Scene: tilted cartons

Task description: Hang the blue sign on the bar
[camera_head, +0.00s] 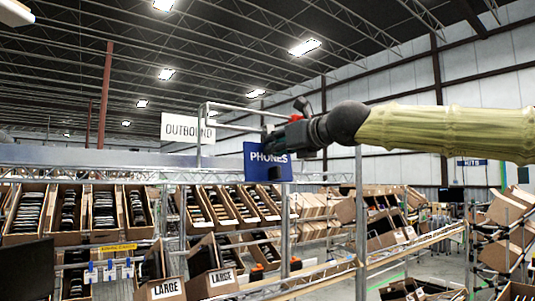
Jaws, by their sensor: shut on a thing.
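The blue sign (256,164) reads "PHONES" and is near the middle of the head view. My gripper (272,145) reaches in from the right and is shut on the sign at its upper right part. The gripper's dark fingers cover part of the sign's face. The metal bar (235,106) is a frame standing above the shelf, just behind and above the sign. A white "OUTBOUND" sign (187,129) hangs at its left. I cannot tell whether the blue sign touches the bar.
Tilted cartons (25,212) holding dark items fill the shelves below. A metal post (361,220) rises right of the sign. A "KITS" sign (471,162) is far right.

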